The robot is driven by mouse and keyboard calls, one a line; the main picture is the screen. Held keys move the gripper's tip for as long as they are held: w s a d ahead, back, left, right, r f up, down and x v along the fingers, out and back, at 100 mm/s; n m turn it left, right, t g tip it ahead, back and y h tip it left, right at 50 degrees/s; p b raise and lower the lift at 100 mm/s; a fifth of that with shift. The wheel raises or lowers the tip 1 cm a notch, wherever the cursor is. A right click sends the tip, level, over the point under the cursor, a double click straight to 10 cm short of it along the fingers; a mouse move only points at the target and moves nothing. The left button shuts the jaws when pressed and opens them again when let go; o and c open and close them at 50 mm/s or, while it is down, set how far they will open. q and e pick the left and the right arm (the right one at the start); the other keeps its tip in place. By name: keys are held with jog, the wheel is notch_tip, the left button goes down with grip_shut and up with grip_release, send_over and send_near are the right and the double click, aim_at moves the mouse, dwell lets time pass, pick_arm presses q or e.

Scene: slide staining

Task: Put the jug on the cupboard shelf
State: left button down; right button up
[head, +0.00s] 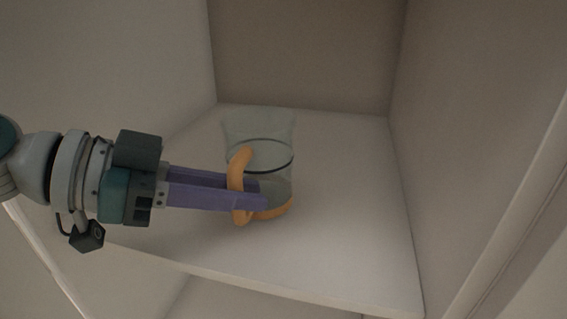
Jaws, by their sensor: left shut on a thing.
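The jug (275,160) is clear glass with an orange handle and an orange base. It is upright inside the cupboard, over the middle of the pale shelf (350,220). I cannot tell whether its base touches the shelf. My left gripper (262,194) reaches in from the left, its purple fingers shut on the jug at the orange handle. The fingers hide part of the handle and the lower jug. My right gripper is not in view.
The cupboard has a back wall (305,50) and a right side wall (475,120) close around the shelf. The shelf's front edge (290,290) runs below the jug. The shelf is bare to the right of the jug.

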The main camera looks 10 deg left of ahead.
pick_arm(q)
jog(key=c, duration=1.3)
grip_release()
jog(key=shift+w+f, duration=0.1)
jog(key=shift+f, duration=0.05)
jog(key=o, duration=0.5)
